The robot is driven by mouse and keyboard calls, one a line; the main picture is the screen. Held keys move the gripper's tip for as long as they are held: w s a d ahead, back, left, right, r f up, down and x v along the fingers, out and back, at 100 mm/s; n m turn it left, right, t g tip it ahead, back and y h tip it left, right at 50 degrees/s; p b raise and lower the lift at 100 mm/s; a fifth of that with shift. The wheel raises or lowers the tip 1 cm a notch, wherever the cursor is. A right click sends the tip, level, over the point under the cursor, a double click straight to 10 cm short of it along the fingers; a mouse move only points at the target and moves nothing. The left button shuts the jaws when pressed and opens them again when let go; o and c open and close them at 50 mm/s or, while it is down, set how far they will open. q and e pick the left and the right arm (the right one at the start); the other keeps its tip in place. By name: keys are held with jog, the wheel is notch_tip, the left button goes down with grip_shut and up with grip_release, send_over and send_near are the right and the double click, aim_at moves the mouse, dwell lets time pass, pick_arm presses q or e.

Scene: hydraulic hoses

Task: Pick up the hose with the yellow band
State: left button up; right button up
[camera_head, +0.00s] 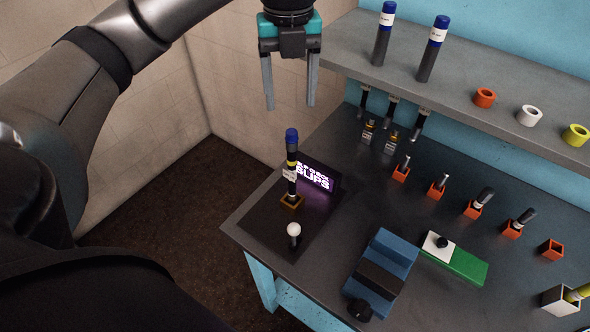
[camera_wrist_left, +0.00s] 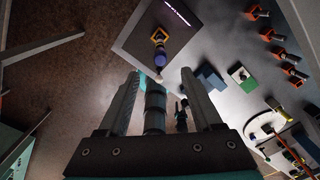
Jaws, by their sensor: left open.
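The hose with the yellow band (camera_head: 291,170) stands upright in a small brass-coloured square holder (camera_head: 291,202) at the left end of the bench. It is dark, with a blue cap, a yellow band and a white label. In the left wrist view its blue cap (camera_wrist_left: 160,60) shows beyond the fingertips. My left gripper (camera_head: 290,106) is open and empty, fingers pointing down, above the hose and clear of it. My right gripper is not in view.
A lit sign (camera_head: 314,177) stands close behind the hose, and a white-knobbed stick (camera_head: 294,231) in front. A blue block fixture (camera_head: 383,270) lies to the right. Two blue-capped hoses (camera_head: 384,35) stand on the raised shelf (camera_head: 350,50). Several orange holders (camera_head: 401,174) line the bench.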

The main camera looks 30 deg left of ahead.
aim_at(290, 131)
pick_arm(q)
notch_tip(290, 131, down, 8)
jog(key=shift+s+f+b, duration=0.1)
jog(key=shift+f+b, duration=0.15)
jog(key=shift+b, duration=0.05)
jog(key=shift+d+f, duration=0.15)
jog(key=shift+f, duration=3.1)
grip_shut()
jog(key=shift+r, duration=0.1)
